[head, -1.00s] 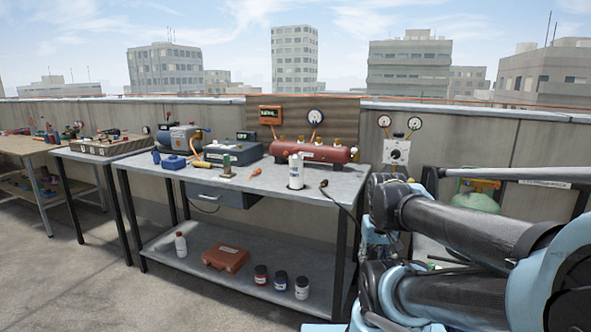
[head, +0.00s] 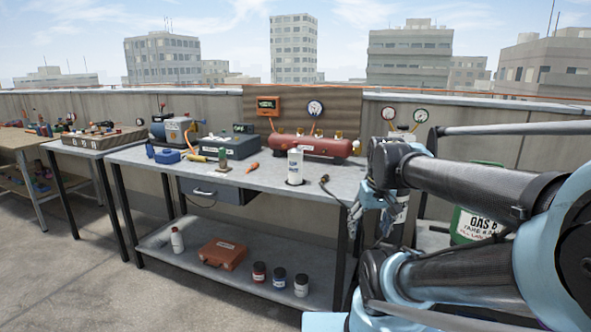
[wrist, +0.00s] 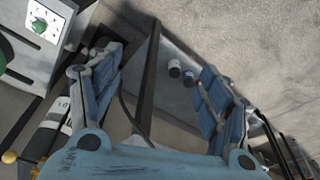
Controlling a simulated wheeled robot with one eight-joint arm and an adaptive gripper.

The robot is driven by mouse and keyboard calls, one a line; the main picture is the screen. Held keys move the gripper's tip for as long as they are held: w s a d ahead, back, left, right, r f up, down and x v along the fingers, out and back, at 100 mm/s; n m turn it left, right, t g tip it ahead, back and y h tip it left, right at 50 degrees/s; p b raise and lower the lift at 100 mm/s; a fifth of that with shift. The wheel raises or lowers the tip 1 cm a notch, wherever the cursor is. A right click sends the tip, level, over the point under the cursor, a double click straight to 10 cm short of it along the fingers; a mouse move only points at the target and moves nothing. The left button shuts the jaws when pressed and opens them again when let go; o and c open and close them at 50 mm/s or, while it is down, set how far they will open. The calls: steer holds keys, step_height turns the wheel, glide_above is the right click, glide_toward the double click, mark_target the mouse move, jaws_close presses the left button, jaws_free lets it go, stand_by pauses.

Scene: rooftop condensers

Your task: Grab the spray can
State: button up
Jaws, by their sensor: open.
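A white can with dark lettering, which looks like the spray can (head: 295,167), stands upright on the grey workbench (head: 262,183), near its front edge right of the middle. My gripper (head: 372,205) is at the right end of the bench, apart from the can and to its right. In the wrist view the two blue fingers of my gripper (wrist: 155,95) are spread wide, with nothing held between them. I cannot make out the can in the wrist view.
A red tank (head: 313,146) stands behind the can. An orange screwdriver (head: 252,167) and a black cable (head: 332,190) lie on the bench. The lower shelf holds an orange case (head: 222,255), a white bottle (head: 177,240) and several jars.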

steer(key=w+a+r+n+y, duration=0.15)
steer(key=w+a+r, duration=0.25)
steer(key=w+r, duration=0.4)
steer(key=w+a+r+n, duration=0.2)
steer(key=w+a+r, duration=0.2)
steer(key=w+r, duration=0.45)
steer(key=n+y, duration=0.1)
steer(key=n, duration=0.3)
glide_toward(297, 151)
steer(key=shift+t, duration=0.4)
steer(key=x, duration=1.3)
steer(key=shift+w+f, duration=0.15)
steer(key=shift+f, duration=0.05)
steer(key=c, duration=1.5)
steer(key=shift+c, duration=0.2)
steer(key=shift+r, duration=0.15)
